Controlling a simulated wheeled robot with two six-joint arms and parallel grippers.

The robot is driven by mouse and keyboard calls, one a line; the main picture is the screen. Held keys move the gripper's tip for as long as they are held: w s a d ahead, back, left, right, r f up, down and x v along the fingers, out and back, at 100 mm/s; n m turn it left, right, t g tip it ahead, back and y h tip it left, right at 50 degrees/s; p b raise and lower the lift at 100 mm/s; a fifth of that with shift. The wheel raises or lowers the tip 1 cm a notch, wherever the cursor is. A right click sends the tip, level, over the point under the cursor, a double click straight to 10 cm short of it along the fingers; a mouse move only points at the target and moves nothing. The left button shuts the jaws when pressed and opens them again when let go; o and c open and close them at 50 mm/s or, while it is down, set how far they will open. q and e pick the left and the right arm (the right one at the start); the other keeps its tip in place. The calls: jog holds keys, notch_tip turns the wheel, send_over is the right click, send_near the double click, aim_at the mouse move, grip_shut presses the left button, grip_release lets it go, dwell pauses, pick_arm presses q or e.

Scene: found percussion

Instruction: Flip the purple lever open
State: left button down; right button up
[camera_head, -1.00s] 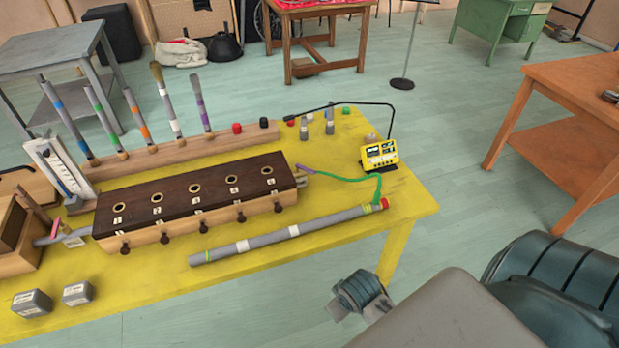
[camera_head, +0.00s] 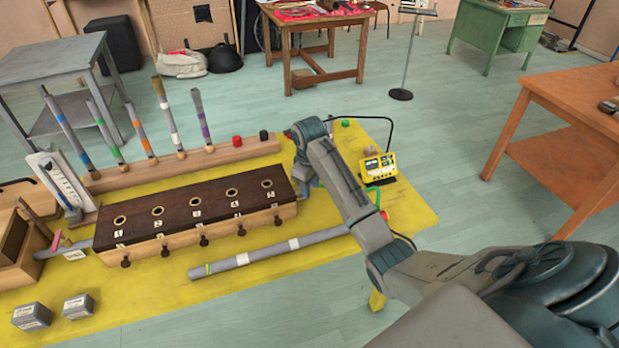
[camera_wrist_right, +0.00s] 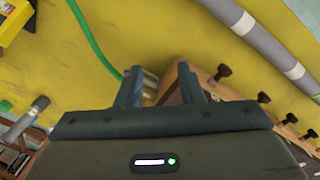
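The long wooden box (camera_head: 200,212) with a dark top and several numbered holes lies on the yellow table (camera_head: 330,282). The purple lever at its right end cannot be made out now; in the head view my right arm covers that place. My right gripper (camera_head: 308,180) points down at the box's right end. In the right wrist view its two fingers (camera_wrist_right: 160,84) are apart, with the box end (camera_wrist_right: 180,84) and a small pale fitting (camera_wrist_right: 150,84) around the gap. The green hose (camera_wrist_right: 93,42) runs toward that spot. My left gripper is not in view.
A grey pipe (camera_head: 270,250) lies in front of the box. A yellow meter (camera_head: 377,168) stands right of my forearm. Upright tubes in a wooden rack (camera_head: 180,165) stand behind. Two small grey blocks (camera_head: 32,317) (camera_head: 78,306) sit at front left.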

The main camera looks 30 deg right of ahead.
jog(key=w+d+r, duration=0.3)
jog(key=w+r, duration=0.3)
jog(key=r, duration=0.1)
jog(key=shift+y, duration=0.3)
jog(key=f, duration=0.3)
jog(key=f+p, duration=0.1)
jog(key=f, duration=0.2)
jog(key=f+p, duration=0.1)
jog(key=f, duration=0.2)
jog(key=shift+s+d, duration=0.1)
jog(key=shift+s, duration=0.15)
jog(key=shift+f, duration=0.7)
jog(key=shift+p, duration=0.3)
grip_shut()
